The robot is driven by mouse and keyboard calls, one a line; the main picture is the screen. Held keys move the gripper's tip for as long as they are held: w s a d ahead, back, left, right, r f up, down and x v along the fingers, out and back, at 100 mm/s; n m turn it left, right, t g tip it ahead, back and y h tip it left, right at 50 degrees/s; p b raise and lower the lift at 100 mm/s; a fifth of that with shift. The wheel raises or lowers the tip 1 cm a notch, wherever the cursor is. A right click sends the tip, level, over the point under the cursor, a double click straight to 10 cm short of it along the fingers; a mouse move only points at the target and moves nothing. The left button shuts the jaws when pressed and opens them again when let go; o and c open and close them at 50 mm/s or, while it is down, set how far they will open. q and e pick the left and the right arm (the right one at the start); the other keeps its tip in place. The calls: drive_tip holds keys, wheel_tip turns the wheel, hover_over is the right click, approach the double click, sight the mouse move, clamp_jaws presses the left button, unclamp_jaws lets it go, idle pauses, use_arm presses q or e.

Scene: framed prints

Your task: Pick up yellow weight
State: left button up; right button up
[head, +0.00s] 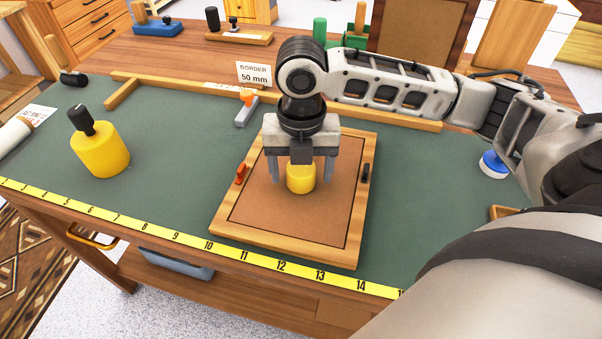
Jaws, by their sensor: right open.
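A yellow weight (301,180) stands on the brown backing of a wooden frame lying flat in the middle of the table. My right gripper (301,178) points down over it, open, with one finger on each side and a visible gap to both. The gripper body hides the weight's top. A larger-looking yellow weight (101,152) with a black knob stands on the green mat at the left, apart from the gripper. My left gripper is not in view.
The wooden frame (285,248) has a red clip (240,174) and a black clip (366,173) at its sides. An orange-tipped tool (246,108) lies behind it. A "BORDER 50 mm" card (254,74) stands behind. The green mat (180,195) is clear between frame and left weight.

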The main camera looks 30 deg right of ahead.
drive_tip(key=c, duration=1.3)
drive_tip(key=shift+c, duration=1.1)
drive_tip(key=shift+r, duration=0.1)
